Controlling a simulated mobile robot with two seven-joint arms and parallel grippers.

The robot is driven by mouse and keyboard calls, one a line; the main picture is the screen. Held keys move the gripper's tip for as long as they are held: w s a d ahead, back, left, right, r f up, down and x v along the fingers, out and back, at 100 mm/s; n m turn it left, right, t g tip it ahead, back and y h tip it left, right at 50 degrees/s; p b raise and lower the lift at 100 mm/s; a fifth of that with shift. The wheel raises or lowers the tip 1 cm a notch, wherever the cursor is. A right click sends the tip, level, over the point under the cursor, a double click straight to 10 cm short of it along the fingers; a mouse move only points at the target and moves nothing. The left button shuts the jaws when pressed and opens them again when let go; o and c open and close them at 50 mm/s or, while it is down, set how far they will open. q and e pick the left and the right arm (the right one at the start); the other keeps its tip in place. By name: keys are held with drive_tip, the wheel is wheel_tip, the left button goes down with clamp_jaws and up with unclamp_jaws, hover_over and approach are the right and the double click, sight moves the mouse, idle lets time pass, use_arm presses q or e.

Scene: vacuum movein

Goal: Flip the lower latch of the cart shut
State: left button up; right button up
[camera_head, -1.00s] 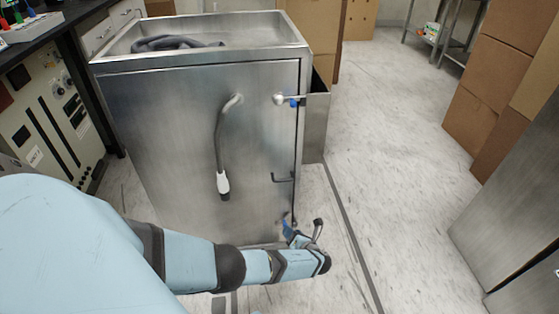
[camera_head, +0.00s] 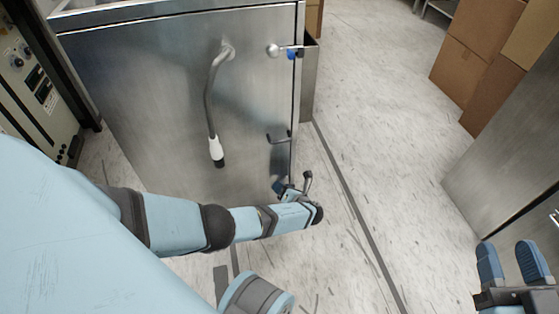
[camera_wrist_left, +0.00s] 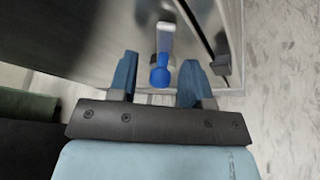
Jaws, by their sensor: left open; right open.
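The metal cart (camera_head: 150,100) stands upright with its front panel facing me. Its lower latch shows in the left wrist view as a pale metal shaft ending in a blue knob (camera_wrist_left: 160,76); in the head view my gripper and arm largely hide it. My left gripper (camera_head: 281,187) is at the cart's lower right front corner. In the left wrist view its fingers (camera_wrist_left: 158,80) are open, one on each side of the blue knob, with gaps showing. My right gripper (camera_head: 510,262) is open and empty at the lower right, away from the cart.
The upper latch (camera_head: 285,51), with a round metal knob and blue part, is at the cart's upper right edge. A bent bar with a white grip (camera_head: 215,150) and small dark handle (camera_head: 279,137) project from the panel. Cardboard boxes (camera_head: 470,75) stand right; floor between is clear.

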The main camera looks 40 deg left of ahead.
use_arm(q)
clamp_jaws()
idle(0.4)
